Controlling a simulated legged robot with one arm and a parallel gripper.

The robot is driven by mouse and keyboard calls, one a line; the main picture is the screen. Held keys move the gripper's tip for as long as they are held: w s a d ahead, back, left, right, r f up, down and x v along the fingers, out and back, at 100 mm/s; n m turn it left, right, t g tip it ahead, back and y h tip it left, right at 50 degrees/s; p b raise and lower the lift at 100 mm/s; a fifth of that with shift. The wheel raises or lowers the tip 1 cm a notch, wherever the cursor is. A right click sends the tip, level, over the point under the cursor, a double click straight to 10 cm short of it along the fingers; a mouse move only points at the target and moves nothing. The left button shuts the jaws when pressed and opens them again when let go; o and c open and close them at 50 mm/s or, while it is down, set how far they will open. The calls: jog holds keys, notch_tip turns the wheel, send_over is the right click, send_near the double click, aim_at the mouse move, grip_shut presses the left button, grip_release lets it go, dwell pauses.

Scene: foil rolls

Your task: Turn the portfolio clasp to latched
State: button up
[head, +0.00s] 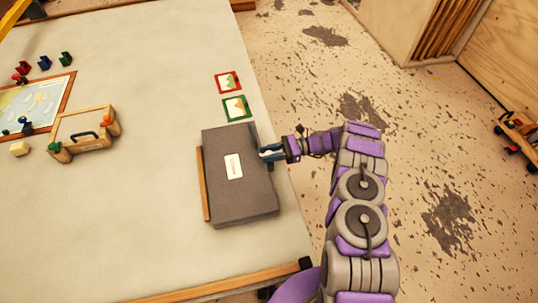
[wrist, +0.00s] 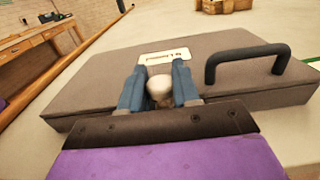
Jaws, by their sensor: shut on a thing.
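The grey portfolio (head: 240,190) lies flat near the table's right edge, with a white label (head: 233,167) on its top. It also fills the middle of the wrist view (wrist: 110,85), where a black handle (wrist: 250,60) stands on its near side, to the right. My gripper (head: 268,153) is at the portfolio's right side in the head view. In the wrist view its two blue fingers (wrist: 160,85) are shut on a pale rounded knob (wrist: 160,88), which looks like the clasp. The fingers hide the clasp's base, so I cannot tell its turned position.
A wooden strip (head: 205,184) lies along the portfolio's left side. Two small framed cards, red (head: 228,82) and green (head: 236,108), lie behind it. A wooden case (head: 84,132) and a map board (head: 36,104) are at the left. The table's (head: 130,220) front middle is clear.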

aim_at(269, 153)
jog(key=shift+n+g+h+b, duration=0.45)
jog(key=shift+n+g, duration=0.15)
jog(key=shift+g, duration=0.6)
jog(key=o, duration=0.9)
jog(key=shift+o, duration=0.2)
jog(key=shift+r, duration=0.2)
notch_tip(269, 153, up, 4)
jog(key=shift+a+f+p, duration=0.1)
jog(key=shift+f+p, duration=0.05)
jog(key=shift+p, duration=0.3)
jog(key=s+d+p, duration=0.1)
jog(key=s+d, duration=0.1)
jog(key=s, duration=0.5)
jog(key=s+d+p, duration=0.1)
jog(key=s+d, duration=0.1)
jog(key=s, duration=0.6)
jog(key=shift+s+d+r, duration=0.15)
jog(key=shift+d+r, duration=0.1)
jog(key=shift+r, duration=0.15)
jog(key=shift+o, duration=0.4)
